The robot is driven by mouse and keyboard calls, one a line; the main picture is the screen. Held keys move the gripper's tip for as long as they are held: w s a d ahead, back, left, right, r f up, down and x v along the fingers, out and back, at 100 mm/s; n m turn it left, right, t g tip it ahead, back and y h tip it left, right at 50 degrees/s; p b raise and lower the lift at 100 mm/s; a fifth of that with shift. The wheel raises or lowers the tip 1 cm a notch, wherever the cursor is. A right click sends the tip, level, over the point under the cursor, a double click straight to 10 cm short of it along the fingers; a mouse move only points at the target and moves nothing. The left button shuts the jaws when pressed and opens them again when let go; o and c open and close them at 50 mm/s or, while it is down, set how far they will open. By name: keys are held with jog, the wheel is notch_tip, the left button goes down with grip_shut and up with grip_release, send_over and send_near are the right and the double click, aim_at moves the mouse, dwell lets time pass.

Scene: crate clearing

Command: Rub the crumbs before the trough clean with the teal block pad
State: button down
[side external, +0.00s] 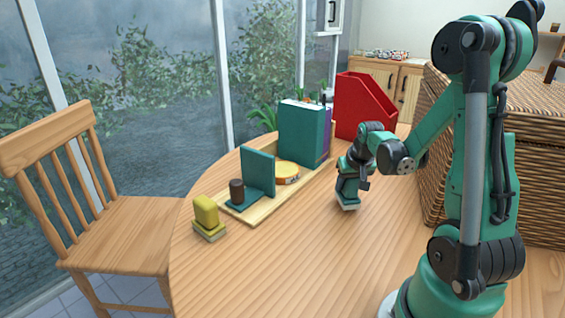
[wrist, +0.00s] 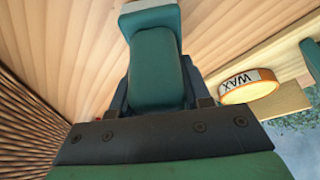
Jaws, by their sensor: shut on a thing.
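My gripper (side external: 349,178) is shut on the teal block pad (side external: 347,198), which has a pale underside and is at or just above the tabletop; I cannot tell if it touches. In the wrist view the teal block pad (wrist: 157,65) sits between the jaws, its pale face at the far end. The long wooden trough (side external: 266,211) lies to the left of my gripper. It holds a teal upright panel (side external: 258,172), a brown cylinder (side external: 236,191), a round wax tin (side external: 287,172) and books (side external: 302,132). I cannot make out any crumbs in either view.
A yellow block with a pale base (side external: 207,216) stands at the near left end of the trough. A red file holder (side external: 362,105) stands behind my gripper, and a wicker basket (side external: 430,150) is at right. The tabletop (side external: 285,255) in front is clear.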

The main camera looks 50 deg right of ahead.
jog(key=shift+f, duration=0.6)
jog(key=shift+d, duration=0.15)
jog(key=shift+d+r, duration=0.1)
jog(key=shift+d, duration=0.2)
jog(key=shift+a, duration=0.15)
dwell(0.3)
jog(key=shift+a, duration=0.8)
jog(key=shift+d, duration=0.1)
